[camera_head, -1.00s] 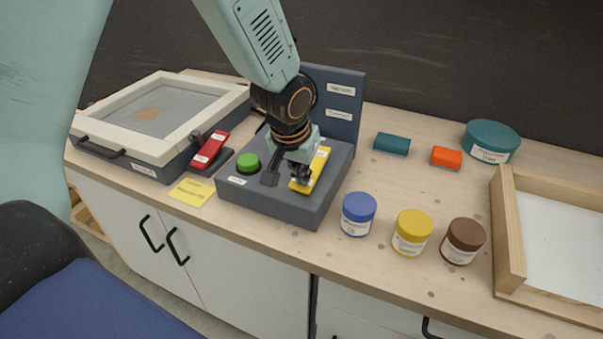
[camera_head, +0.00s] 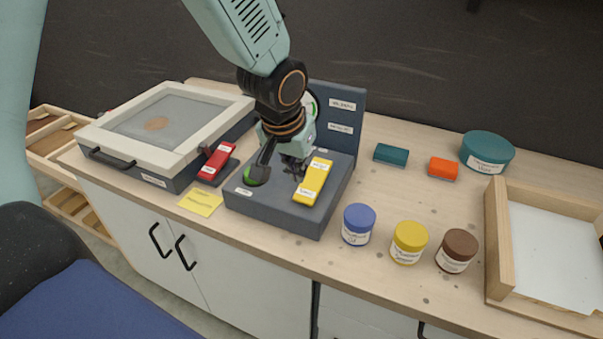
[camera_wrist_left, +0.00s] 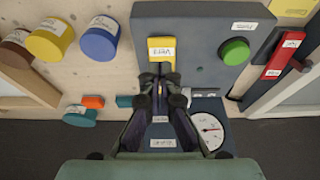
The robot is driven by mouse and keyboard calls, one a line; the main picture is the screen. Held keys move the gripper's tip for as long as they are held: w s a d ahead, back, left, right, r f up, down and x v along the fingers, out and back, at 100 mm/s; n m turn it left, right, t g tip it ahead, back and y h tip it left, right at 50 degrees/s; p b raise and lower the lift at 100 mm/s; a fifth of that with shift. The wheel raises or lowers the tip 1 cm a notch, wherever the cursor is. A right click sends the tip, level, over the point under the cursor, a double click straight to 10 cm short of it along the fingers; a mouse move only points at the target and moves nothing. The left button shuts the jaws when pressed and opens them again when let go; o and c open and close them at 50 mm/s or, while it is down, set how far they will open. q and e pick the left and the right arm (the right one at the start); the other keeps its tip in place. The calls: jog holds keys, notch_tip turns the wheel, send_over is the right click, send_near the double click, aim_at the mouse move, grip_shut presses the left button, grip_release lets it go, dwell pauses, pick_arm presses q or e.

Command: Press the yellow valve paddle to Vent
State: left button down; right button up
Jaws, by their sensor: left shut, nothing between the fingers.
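The yellow valve paddle (camera_head: 313,182) lies on the top of a dark grey control box (camera_head: 275,208), with white labels at both ends. It also shows in the left wrist view (camera_wrist_left: 161,58), partly hidden by my fingers. My left gripper (camera_head: 294,168) is shut and empty, just left of the paddle's far part in the head view. Its fingertips (camera_wrist_left: 160,72) overlap the paddle's end in the wrist view; I cannot tell whether they touch. The label wording is too small to read surely. My right gripper is not in view.
A green button (camera_head: 256,175) is partly hidden behind my wrist part. The upright panel (camera_head: 340,110) carries a gauge (camera_wrist_left: 207,130). A red lever (camera_head: 216,160) stands left of the box. Blue (camera_head: 358,222), yellow (camera_head: 409,240) and brown (camera_head: 457,250) jars stand to the right.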

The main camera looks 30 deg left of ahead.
pick_arm(q)
jog(key=s+r, duration=0.1)
jog(key=r, duration=0.1)
jog(key=s+r, duration=0.1)
jog(key=r, duration=0.1)
jog(key=shift+s+d, duration=0.1)
jog(key=shift+s, duration=0.3)
jog(key=s+d+f+g+b, duration=0.1)
jog(key=s+f, duration=0.2)
jog(key=f, duration=0.5)
jog(key=s+d+f+b, duration=0.1)
jog(key=s+f+b, duration=0.1)
jog(key=f, duration=0.5)
jog(key=s+f+g+b, duration=0.2)
jog(key=s+f+b, duration=0.3)
jog(key=s+f, duration=1.6)
jog(key=shift+s+a+f+g, duration=0.2)
jog(key=shift+f+g, duration=0.1)
jog(key=shift+f, duration=0.25)
